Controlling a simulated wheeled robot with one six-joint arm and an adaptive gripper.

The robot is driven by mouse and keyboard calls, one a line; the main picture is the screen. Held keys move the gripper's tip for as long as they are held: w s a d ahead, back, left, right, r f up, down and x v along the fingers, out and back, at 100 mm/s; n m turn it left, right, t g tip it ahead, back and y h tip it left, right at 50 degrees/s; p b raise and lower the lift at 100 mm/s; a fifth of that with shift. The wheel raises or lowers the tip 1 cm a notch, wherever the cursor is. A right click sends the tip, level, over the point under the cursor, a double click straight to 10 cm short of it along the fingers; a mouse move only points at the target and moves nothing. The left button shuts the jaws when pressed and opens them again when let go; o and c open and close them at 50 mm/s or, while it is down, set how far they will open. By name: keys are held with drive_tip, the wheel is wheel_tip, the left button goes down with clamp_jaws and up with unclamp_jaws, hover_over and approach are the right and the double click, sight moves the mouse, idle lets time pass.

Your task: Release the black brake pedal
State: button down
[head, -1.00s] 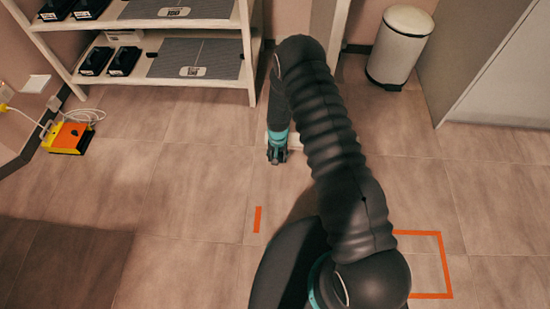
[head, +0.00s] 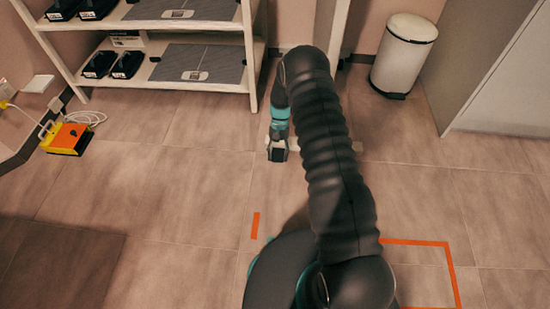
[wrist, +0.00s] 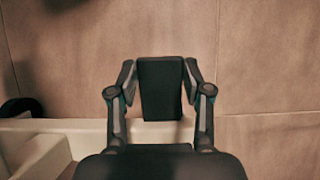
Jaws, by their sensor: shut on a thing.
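The black brake pedal (wrist: 160,88) is a dark flat block, seen in the middle of the wrist view. It stands out from a pale bar (wrist: 85,133) low over the floor. My gripper (wrist: 160,80) is shut on it, with one finger against each side. In the head view my gripper (head: 278,150) is low over the floor at the pale bar, with the pedal's dark grey end (head: 277,154) showing. My arm hides much of the bar there.
A dark wheel (wrist: 22,108) shows at the left of the wrist view. A white shelf unit (head: 165,87) stands behind left, a white bin (head: 404,55) behind right. A yellow-orange device (head: 65,139) with a cable lies far left. Floor between is clear.

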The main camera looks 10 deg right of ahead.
idle(0.3)
drive_tip(key=shift+c, duration=2.4)
unclamp_jaws()
drive_tip(key=v, duration=1.2)
